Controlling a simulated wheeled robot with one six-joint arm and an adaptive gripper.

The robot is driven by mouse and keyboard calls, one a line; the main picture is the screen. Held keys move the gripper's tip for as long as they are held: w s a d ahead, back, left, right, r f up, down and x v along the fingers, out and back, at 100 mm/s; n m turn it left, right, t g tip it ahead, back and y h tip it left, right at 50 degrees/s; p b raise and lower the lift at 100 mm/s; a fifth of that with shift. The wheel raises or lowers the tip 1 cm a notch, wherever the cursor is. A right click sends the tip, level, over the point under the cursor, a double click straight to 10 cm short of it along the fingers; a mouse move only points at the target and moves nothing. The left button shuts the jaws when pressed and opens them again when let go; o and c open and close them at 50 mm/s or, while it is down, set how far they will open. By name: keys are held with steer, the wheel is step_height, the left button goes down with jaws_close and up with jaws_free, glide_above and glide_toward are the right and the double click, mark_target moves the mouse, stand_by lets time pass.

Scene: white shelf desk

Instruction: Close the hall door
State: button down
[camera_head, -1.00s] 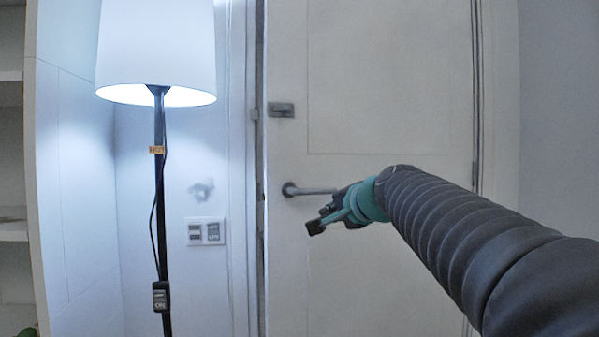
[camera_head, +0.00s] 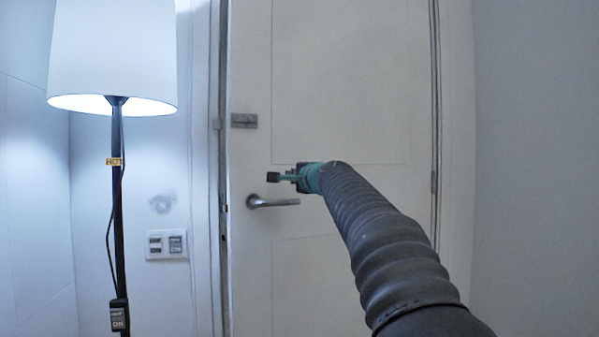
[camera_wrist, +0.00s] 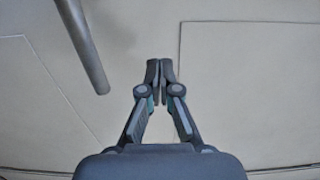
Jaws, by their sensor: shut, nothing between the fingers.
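The white hall door (camera_head: 350,90) fills the middle of the head view. A narrow dark strip shows along its left edge beside the frame; I cannot tell whether the door is fully shut. Its metal lever handle (camera_head: 275,202) is on the left side, below a small grey latch (camera_head: 244,120). My gripper (camera_head: 274,177) is just above the handle in the head view. In the wrist view my gripper (camera_wrist: 160,69) has its fingertips together with nothing between them, in front of the door panel (camera_wrist: 250,80). The handle bar (camera_wrist: 83,45) is left of the fingers. Contact with the door cannot be told.
A lit floor lamp (camera_head: 112,55) on a dark pole stands left of the door. A wall switch plate (camera_head: 167,245) is between the lamp and door frame. A plain grey wall (camera_head: 535,150) is on the right.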

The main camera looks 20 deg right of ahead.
steer(key=w, duration=0.1)
steer(key=w+p, duration=0.1)
steer(key=w, duration=0.1)
steer(key=w+p, duration=0.1)
steer(key=w, duration=0.1)
steer(key=shift+w+a, duration=0.25)
steer(key=shift+a, duration=0.15)
